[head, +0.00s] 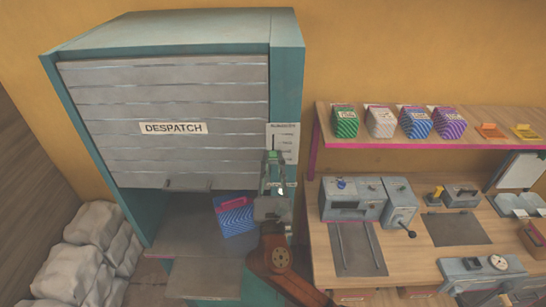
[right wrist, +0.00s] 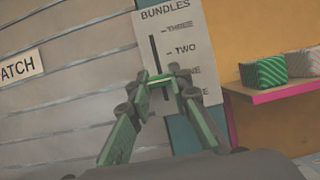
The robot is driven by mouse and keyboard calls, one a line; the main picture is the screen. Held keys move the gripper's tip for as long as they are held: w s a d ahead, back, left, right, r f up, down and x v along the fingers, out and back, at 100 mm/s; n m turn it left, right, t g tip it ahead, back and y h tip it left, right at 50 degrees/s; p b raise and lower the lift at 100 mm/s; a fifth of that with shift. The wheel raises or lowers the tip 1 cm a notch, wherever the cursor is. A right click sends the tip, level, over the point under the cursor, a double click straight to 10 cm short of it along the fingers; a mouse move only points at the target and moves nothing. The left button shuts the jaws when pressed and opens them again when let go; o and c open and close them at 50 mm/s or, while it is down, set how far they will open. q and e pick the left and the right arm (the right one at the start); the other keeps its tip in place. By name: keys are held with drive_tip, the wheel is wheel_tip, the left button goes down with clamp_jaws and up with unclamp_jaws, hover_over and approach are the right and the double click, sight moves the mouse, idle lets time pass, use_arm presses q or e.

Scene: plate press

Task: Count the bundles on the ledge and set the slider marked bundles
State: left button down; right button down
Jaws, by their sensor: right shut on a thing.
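The slider panel (head: 283,129) marked BUNDLES is on the right post of the despatch cabinet; it also shows in the right wrist view (right wrist: 178,22). Its dark slot (right wrist: 153,50) runs down beside the labels THREE, TWO and two lower ones partly covered by my fingers. My right gripper (right wrist: 160,80) is shut at the slot, below the TWO mark, around the slider's place; the knob itself is hidden or hard to make out. My left gripper is out of view.
The grey DESPATCH shutter (head: 160,100) is partly raised above the ledge. A pink-edged shelf (head: 400,145) at right holds several striped bundles. Below it stands a workbench (head: 415,255) with grey machines. Pale sacks (head: 90,265) are piled at left.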

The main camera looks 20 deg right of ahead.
drive_tip(key=c, duration=1.8)
unclamp_jaws()
drive_tip(key=shift+o, duration=0.2)
drive_tip(key=v, duration=1.2)
